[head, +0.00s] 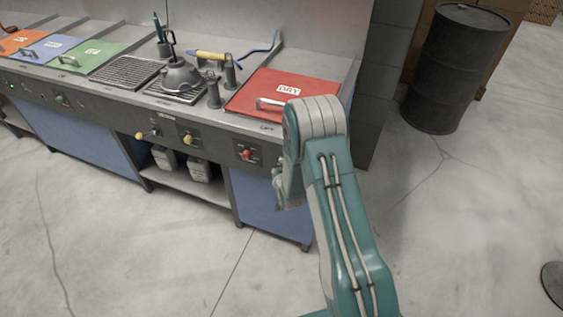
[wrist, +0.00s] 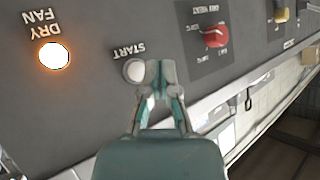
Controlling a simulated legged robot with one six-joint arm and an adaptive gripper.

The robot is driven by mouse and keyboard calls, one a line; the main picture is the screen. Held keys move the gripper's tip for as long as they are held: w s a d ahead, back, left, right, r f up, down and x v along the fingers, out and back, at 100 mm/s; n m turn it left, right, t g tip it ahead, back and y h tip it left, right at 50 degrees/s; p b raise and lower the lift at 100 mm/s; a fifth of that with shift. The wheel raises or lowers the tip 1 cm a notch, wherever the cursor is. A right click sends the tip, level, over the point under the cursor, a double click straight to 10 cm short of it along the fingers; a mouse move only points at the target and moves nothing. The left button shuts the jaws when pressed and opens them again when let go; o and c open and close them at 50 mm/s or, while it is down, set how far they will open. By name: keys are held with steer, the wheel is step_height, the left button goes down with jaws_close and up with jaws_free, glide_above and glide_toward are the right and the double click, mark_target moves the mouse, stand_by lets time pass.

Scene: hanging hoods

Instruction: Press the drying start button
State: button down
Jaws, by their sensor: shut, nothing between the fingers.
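In the wrist view, the start button (wrist: 134,72) is a round, pale knob under the upside-down label "START" on the dark panel. My gripper (wrist: 161,70) is shut and empty, its tips just right of the button and overlapping its edge in the picture. I cannot tell whether they touch it. To the left, a round lamp (wrist: 54,55) labelled "DRY FAN" glows white with an orange rim. In the head view, my arm hides the start button and most of the gripper. The red lid (head: 300,92) marked "DRY" lies on the bench top beside my arm.
A red knob (wrist: 215,36) labelled "DRY HEAT" sits right of the gripper; it also shows on the bench front (head: 246,154). A black barrel (head: 455,68) stands behind right. The floor in front is clear.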

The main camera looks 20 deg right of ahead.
steer(key=shift+s+a, duration=0.8)
steer(key=shift+s, duration=0.25)
steer(key=s+r+g, duration=0.1)
steer(key=s+r, duration=0.2)
steer(key=r, duration=0.6)
steer(key=s+r+n+g, duration=0.1)
steer(key=s+r, duration=0.2)
steer(key=r, duration=0.6)
steer(key=s+r+g, duration=0.1)
steer(key=s+r, duration=0.3)
steer(key=r, duration=0.5)
steer(key=s+r+g, duration=0.2)
steer(key=s+r, duration=0.2)
steer(key=s, duration=0.8)
steer(key=s+d+r+n+g, duration=0.1)
steer(key=s+r, duration=0.4)
steer(key=s, duration=0.7)
steer(key=shift+s+g, duration=0.35)
steer(key=shift+g, duration=0.05)
